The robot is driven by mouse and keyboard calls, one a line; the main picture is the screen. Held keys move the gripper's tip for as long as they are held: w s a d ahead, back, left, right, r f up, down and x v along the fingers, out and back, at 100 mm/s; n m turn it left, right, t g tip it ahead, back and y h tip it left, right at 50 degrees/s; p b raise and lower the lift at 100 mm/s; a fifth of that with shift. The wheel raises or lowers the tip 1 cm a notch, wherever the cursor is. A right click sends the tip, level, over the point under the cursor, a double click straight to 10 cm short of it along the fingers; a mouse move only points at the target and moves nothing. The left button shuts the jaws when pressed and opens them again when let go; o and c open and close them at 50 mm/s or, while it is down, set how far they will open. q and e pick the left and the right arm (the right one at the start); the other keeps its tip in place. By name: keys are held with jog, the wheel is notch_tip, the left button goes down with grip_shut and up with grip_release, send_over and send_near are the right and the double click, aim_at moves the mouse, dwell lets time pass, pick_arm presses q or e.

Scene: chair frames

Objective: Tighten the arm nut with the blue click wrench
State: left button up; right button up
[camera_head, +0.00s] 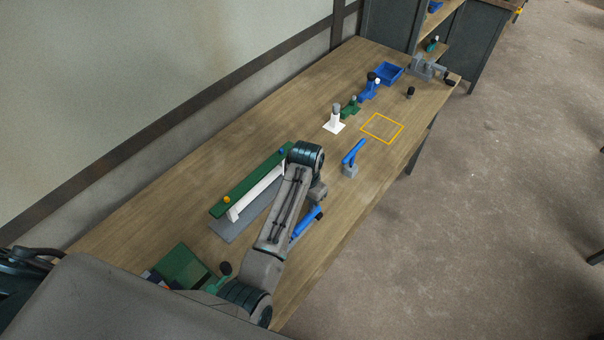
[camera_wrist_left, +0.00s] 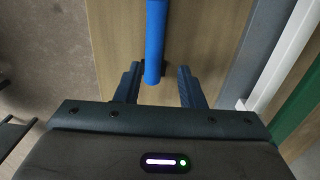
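A blue wrench-like tool (camera_head: 302,226) lies on the bench beneath my left forearm, partly covered by it. Its blue handle (camera_wrist_left: 155,35) shows close up in the left wrist view, with a small dark part (camera_wrist_left: 165,68) beside its end. My left gripper (camera_wrist_left: 160,85) is open, one finger on each side of the handle's end, with gaps on both sides. The chair frame is a green bar (camera_head: 244,187) over a white arm (camera_head: 262,190). I cannot tell which is the arm nut.
A grey plate (camera_head: 228,231) lies beside the frame. A second blue handle (camera_head: 354,150) rises from a grey block. White, green and blue stands, a blue bin (camera_head: 389,73) and a grey vise are farther off. A yellow outlined square (camera_head: 382,128) is empty. A green box (camera_head: 181,266) is near.

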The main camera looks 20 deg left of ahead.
aim_at(306, 219)
pick_arm(q)
jog(key=shift+s+d+f, duration=0.25)
jog(key=shift+s+f, duration=0.1)
jog(key=shift+s, duration=0.15)
jog(key=shift+s+d+f, duration=0.25)
jog(key=shift+s+f, duration=0.05)
jog(key=shift+s, duration=0.2)
jog(key=f, duration=0.4)
jog(key=w+f, duration=0.1)
jog(key=f, duration=0.1)
jog(key=shift+a, duration=0.3)
jog(key=shift+s+d+r, duration=0.1)
jog(key=shift+r, duration=0.1)
jog(key=c, duration=0.6)
jog(key=shift+r, duration=0.15)
grip_shut()
jog(key=shift+r, duration=2.35)
pick_arm(e)
jog(key=shift+s+d, duration=0.15)
jog(key=shift+s, duration=0.15)
